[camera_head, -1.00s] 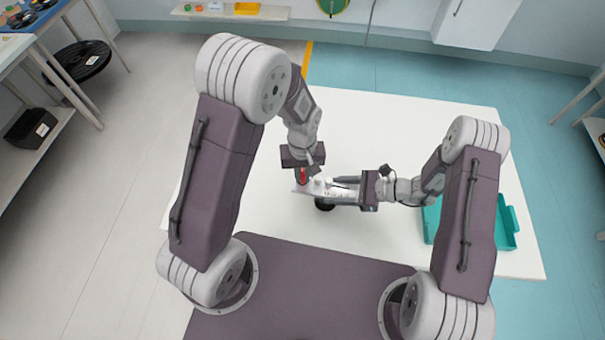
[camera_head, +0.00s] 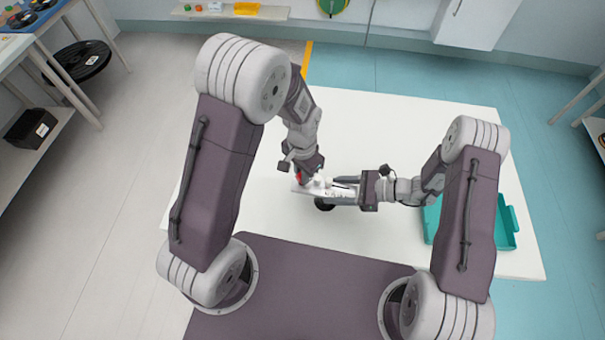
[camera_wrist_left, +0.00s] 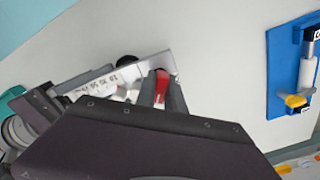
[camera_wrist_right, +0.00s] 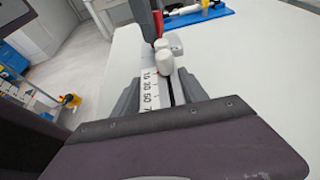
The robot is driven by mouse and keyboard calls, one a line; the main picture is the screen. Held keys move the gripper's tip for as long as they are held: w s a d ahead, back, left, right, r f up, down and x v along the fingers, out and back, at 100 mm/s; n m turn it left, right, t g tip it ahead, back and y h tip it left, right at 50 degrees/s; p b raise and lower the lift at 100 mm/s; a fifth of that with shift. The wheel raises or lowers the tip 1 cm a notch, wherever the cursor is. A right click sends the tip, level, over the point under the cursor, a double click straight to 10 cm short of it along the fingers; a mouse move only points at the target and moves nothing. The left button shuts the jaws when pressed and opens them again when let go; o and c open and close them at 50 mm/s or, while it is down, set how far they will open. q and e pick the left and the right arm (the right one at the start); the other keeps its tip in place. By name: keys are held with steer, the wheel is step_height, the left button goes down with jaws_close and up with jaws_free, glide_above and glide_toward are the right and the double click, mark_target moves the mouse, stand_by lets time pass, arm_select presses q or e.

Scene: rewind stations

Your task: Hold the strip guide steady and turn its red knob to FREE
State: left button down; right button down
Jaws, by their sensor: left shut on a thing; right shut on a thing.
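The strip guide (camera_head: 338,192) is a pale bar with a printed scale, above the white table. My right gripper (camera_head: 345,187) is shut on its body from the right; the right wrist view shows the scale (camera_wrist_right: 152,92) and white rollers (camera_wrist_right: 165,60) between the fingers. The red knob (camera_wrist_left: 162,86) is at the guide's left end, and my left gripper (camera_wrist_left: 161,95) is shut on it from above. The knob also shows in the right wrist view (camera_wrist_right: 158,22), partly covered by a left finger. The FREE mark cannot be read.
A teal tray (camera_head: 514,222) stands at the table's right, partly behind my right arm. Much of the white table (camera_head: 420,115) is clear at the back.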

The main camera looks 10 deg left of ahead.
arm_select(q)
steer(key=shift+m, duration=1.1)
steer(key=c, duration=1.4)
jaws_free()
steer(key=shift+c, duration=0.2)
steer(key=shift+r, duration=0.1)
step_height(320, 180, up, 12)
